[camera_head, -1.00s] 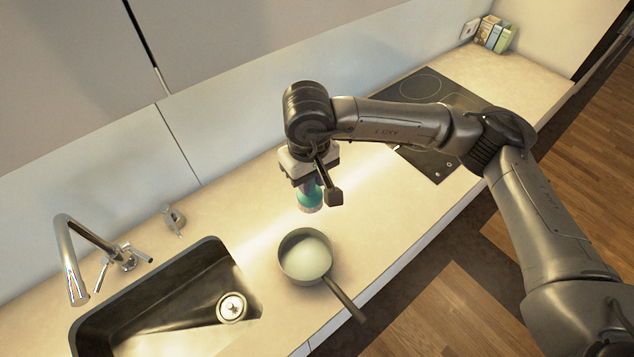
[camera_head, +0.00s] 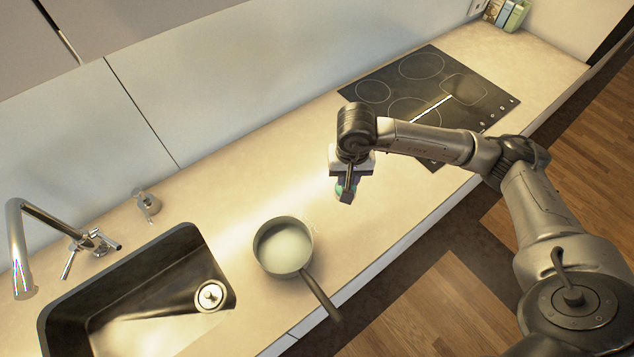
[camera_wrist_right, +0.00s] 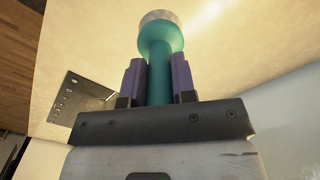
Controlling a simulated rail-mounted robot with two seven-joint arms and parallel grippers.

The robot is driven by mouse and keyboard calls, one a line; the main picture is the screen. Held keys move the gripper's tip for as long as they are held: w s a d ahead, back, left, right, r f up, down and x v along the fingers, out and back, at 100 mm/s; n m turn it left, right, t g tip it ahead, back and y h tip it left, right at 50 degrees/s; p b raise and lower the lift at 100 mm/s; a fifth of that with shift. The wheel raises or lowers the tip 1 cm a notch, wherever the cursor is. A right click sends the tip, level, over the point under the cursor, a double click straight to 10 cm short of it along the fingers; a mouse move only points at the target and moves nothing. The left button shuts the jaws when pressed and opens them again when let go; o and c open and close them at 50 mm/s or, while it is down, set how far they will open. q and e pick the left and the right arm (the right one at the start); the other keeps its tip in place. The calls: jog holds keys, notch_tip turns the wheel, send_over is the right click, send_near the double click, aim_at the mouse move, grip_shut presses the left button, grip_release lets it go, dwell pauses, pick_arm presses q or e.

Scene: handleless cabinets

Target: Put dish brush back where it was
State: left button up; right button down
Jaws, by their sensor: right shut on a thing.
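The dish brush (camera_wrist_right: 158,45) has a teal handle and a pale, round end, seen in the right wrist view. My right gripper (camera_wrist_right: 158,80) is shut on its handle, with a purple finger on each side. In the head view, my right gripper (camera_head: 347,188) points down over the counter, between the pan and the cooktop. Only a bit of the teal brush (camera_head: 340,190) shows there below the jaws. I cannot tell whether the brush touches the counter. My left gripper is not in view.
A pan (camera_head: 258,262) with pale contents stands right of the sink (camera_head: 135,270), its handle toward the front edge. A faucet (camera_head: 50,217) and a small grey dispenser (camera_head: 147,202) stand behind the sink. The black cooktop (camera_head: 425,85) lies at right. Counter (camera_head: 255,180) behind the pan is clear.

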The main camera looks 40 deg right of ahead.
jog(key=shift+w+a+f+p, duration=0.15)
jog(key=shift+w+f+p, duration=0.55)
jog(key=shift+w+f, duration=4.7)
jog(key=shift+r, duration=0.1)
jog(key=shift+f, duration=0.2)
jog(key=c, duration=0.9)
grip_release()
jog(key=shift+c, duration=0.2)
jog(key=shift+r, duration=0.1)
